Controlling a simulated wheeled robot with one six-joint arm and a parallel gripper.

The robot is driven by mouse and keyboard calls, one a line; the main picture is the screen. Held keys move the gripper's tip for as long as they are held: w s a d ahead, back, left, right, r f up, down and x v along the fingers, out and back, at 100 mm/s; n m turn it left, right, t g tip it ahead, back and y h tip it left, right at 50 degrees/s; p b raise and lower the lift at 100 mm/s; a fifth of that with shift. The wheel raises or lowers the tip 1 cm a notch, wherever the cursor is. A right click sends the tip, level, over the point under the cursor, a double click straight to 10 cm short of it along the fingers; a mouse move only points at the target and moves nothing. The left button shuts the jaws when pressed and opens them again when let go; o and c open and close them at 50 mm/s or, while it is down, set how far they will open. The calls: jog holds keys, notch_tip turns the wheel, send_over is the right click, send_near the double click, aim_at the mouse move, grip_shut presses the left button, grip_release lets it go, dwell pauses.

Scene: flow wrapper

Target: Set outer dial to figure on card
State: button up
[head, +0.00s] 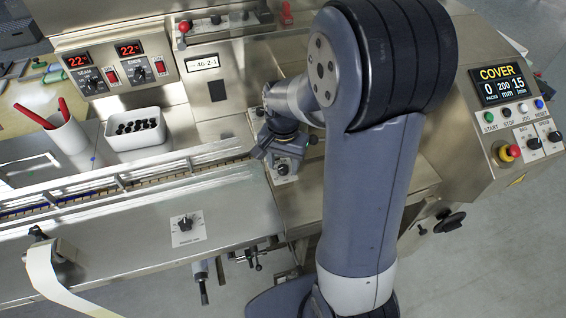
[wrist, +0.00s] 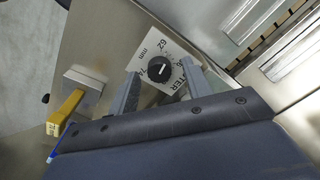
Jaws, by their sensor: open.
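The outer dial (wrist: 160,67) is a round black knob with a white pointer line, on a white plate (wrist: 150,45) lettered "mm" and partly "UTER". In the head view my gripper (head: 272,152) is over the same plate (head: 284,178), mostly hiding the knob. I cannot pick out the card for certain; a small white label (head: 202,63) seems to read "46-2-1".
A yellow-handled lever (wrist: 66,112) on a metal block is left of the dial. Another black dial (head: 185,223) is on the front apron. A white bin (head: 135,129), a cup with red pens (head: 66,135) and the cover control panel (head: 503,85) stand around.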

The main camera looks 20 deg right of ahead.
jog(key=shift+f, duration=0.3)
jog(key=shift+c, duration=0.5)
jog(key=c, duration=0.9)
